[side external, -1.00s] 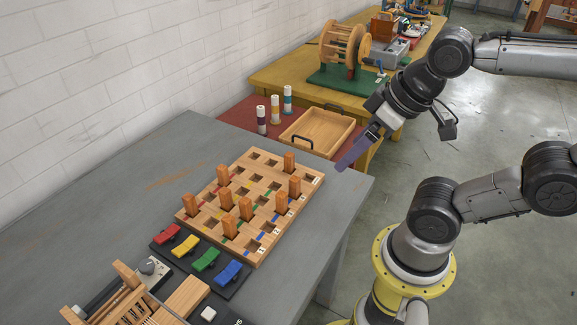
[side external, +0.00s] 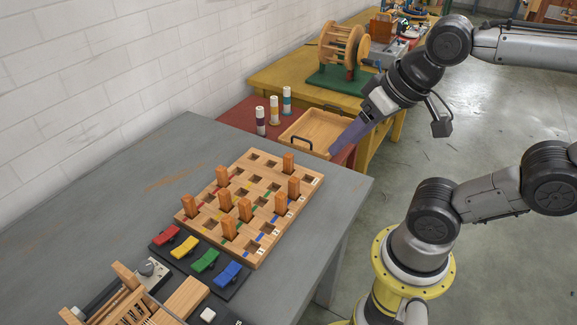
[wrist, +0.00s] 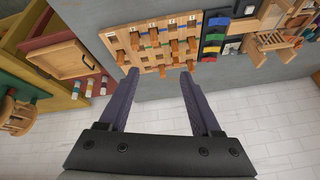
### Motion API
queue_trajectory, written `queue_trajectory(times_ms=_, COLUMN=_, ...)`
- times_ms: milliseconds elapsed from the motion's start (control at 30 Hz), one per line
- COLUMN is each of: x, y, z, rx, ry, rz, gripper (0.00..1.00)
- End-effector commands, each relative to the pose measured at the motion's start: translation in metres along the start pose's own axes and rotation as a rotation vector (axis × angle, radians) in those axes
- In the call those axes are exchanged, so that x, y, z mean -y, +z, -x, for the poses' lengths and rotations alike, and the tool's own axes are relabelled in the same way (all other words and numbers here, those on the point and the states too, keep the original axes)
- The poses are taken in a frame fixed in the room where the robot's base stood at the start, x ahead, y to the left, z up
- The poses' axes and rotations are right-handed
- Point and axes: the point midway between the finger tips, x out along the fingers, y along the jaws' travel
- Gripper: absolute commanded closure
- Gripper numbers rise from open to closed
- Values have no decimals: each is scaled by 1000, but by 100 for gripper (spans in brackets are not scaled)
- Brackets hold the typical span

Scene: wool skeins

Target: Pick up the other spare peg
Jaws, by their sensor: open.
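I cannot tell which peg is the spare one. In the wrist view the board (wrist: 150,25) and its pegs lie beyond my fingertips. My gripper (side external: 334,148) is open, with nothing between its fingers. In the side view it appears over the near right corner of the wooden tray, above the red surface. In the wrist view my gripper (wrist: 160,75) shows two long purple fingers spread apart.
The wooden tray (side external: 296,143) with a dark handle looks empty. Several striped cylinders (side external: 274,109) stand beside it. A wooden reel on a green base (side external: 340,82) is behind. Coloured clips (side external: 205,260) lie in front of the board. The grey table's left part is clear.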

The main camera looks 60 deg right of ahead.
Motion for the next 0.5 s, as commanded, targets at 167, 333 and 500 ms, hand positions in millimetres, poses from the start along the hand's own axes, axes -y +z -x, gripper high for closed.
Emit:
queue_trajectory(times_ms=167, x=7, y=-50, z=1, rx=18, ry=24, rz=-297, gripper=35)
queue_trajectory(times_ms=333, x=3, y=-102, z=-19, rx=65, ry=86, rz=-591, gripper=35)
queue_trajectory(times_ms=500, x=-15, y=-153, z=-64, rx=121, ry=177, rz=-881, gripper=35)
